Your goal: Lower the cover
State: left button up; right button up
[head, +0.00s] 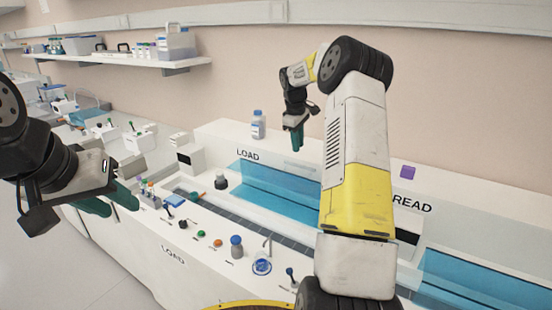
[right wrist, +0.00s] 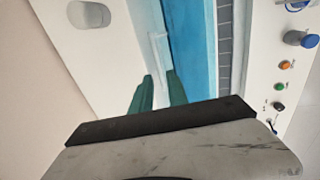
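The cover (head: 284,194) is a see-through blue panel along the long channel by the left LOAD label. In the right wrist view it is the blue band (right wrist: 190,45), with a pale clear strip (right wrist: 160,55) beside it. My right gripper (head: 297,138) is above the back of the cover in the head view. Its green fingers (right wrist: 157,95) are apart in the right wrist view, with the pale strip seen between and beyond them. I cannot tell whether they touch it. My left gripper (head: 110,203) is open and empty, left of the bench front, away from the cover.
A second blue panel (head: 480,283) lies at the right near READ. Several knobs, a blue-capped bottle (head: 237,246) and small tools stand along the front ledge. A bottle (head: 259,124) stands on the back ledge. My right arm hides the middle of the bench.

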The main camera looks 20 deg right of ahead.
aim_at(299, 166)
jog(key=x, duration=0.9)
jog(key=shift+w+r, duration=0.1)
jog(key=shift+w, duration=0.1)
grip_shut()
dwell(1.2)
